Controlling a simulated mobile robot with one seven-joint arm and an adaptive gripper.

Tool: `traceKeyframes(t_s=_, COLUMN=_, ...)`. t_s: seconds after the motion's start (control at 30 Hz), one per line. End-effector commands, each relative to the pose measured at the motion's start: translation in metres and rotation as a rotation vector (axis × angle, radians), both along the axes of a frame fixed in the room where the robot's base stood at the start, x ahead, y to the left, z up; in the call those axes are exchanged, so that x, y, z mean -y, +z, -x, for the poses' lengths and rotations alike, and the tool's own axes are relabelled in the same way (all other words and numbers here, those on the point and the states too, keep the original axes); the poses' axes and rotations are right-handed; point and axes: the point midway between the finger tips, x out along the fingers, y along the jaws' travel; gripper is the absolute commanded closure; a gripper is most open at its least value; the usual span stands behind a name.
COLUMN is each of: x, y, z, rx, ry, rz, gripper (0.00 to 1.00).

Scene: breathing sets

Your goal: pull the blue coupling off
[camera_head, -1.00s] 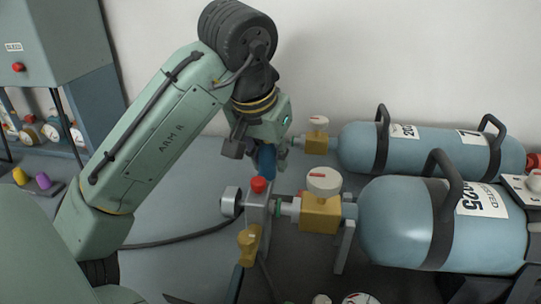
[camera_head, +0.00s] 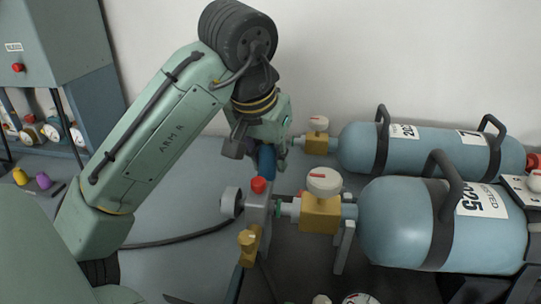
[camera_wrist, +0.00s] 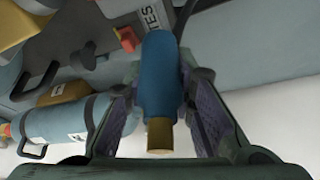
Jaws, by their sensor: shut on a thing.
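The blue coupling (camera_head: 267,158) is a short blue cylinder just behind the red knob (camera_head: 258,185) on the grey block (camera_head: 259,207). In the wrist view it is a blue sleeve (camera_wrist: 160,75) with a brass end facing the camera. My gripper (camera_head: 262,148) is shut on the blue coupling, with one finger on each side of it. The wrist view shows both dark finger pads (camera_wrist: 160,100) flanking the sleeve. I cannot tell whether its far end is apart from the block.
Two pale blue cylinders, one in front (camera_head: 400,225) and one behind (camera_head: 350,150), lie at the right. A brass valve with a white gauge (camera_head: 322,212) joins the front one. A hose lies on the bench at left.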

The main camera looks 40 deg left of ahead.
Motion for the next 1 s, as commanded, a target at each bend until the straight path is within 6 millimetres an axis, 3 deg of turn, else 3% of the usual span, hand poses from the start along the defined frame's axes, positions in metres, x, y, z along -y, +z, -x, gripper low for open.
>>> traceKeyframes(t_s=1.0, x=0.000, y=0.038, z=-0.001, rx=0.003, ry=0.000, rz=-0.001, gripper=1.00)
